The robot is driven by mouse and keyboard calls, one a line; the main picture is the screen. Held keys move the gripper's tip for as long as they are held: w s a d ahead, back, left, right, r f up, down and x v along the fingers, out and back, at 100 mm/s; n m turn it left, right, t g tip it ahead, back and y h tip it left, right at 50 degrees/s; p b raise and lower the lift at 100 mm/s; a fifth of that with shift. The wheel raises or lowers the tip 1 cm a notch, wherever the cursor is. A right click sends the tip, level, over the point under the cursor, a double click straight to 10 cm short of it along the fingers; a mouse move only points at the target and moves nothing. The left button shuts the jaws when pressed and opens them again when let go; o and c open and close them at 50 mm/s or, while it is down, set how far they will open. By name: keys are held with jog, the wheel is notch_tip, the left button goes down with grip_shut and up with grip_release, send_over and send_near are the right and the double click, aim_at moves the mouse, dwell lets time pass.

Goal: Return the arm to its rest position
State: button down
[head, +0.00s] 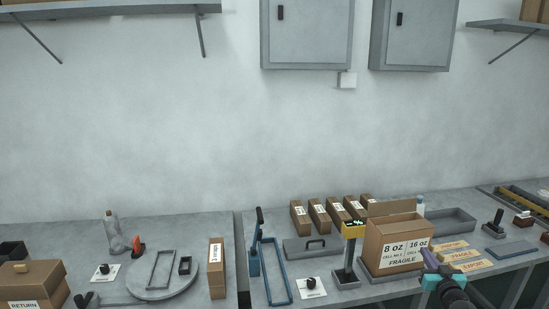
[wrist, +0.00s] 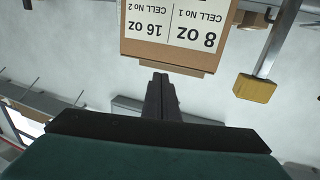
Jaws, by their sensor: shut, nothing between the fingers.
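My arm shows at the lower right of the head view, with my gripper (head: 431,262) just in front of the right side of an open cardboard box (head: 397,232). The box is labelled 8 oz, 16 oz and FRAGILE. In the wrist view my gripper (wrist: 161,80) has its dark fingers together with nothing between them. The labelled box (wrist: 170,55) appears upside down there, beyond the fingertips. I cannot tell the exact gap between gripper and box.
A yellow-headed stand (head: 352,230) is left of the box. Label cards (head: 465,265) lie to its right. Several narrow cartons (head: 320,217) stand behind. A round turntable (head: 178,289) and a RETURN box (head: 32,284) are at left.

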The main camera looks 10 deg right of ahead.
jog(key=w+a+f+m+g+h+b, duration=0.15)
jog(key=a+f+g, duration=0.25)
jog(key=a+f, duration=0.7)
jog(key=a+f+m+g+b, duration=0.15)
jog(key=a+f+g, duration=0.25)
jog(key=f, duration=1.4)
jog(key=s+a+f+n+g+y+b, duration=0.1)
jog(key=s+a+f+g, duration=0.2)
jog(key=s+a+f, duration=0.35)
jog(key=s+a+f+n+g+y+b, duration=0.1)
jog(key=s+a+f+g+y, duration=0.15)
jog(key=a+f, duration=0.7)
jog(key=s+a+f+n+g+y+b, duration=0.1)
jog(key=s+a+f+g, duration=0.3)
jog(key=s+a, duration=0.7)
jog(key=s+a+f+n+g+y+b, duration=0.1)
jog(key=s+a+f+n+g+y, duration=0.1)
jog(key=s+a, duration=0.9)
jog(key=s+f+n+g, duration=0.1)
jog(key=s+f+g, duration=0.1)
jog(key=s+g, duration=0.1)
jog(key=shift+f+n+y+b, duration=0.15)
jog(key=shift+n+y+b, duration=0.15)
jog(key=shift+n, duration=0.1)
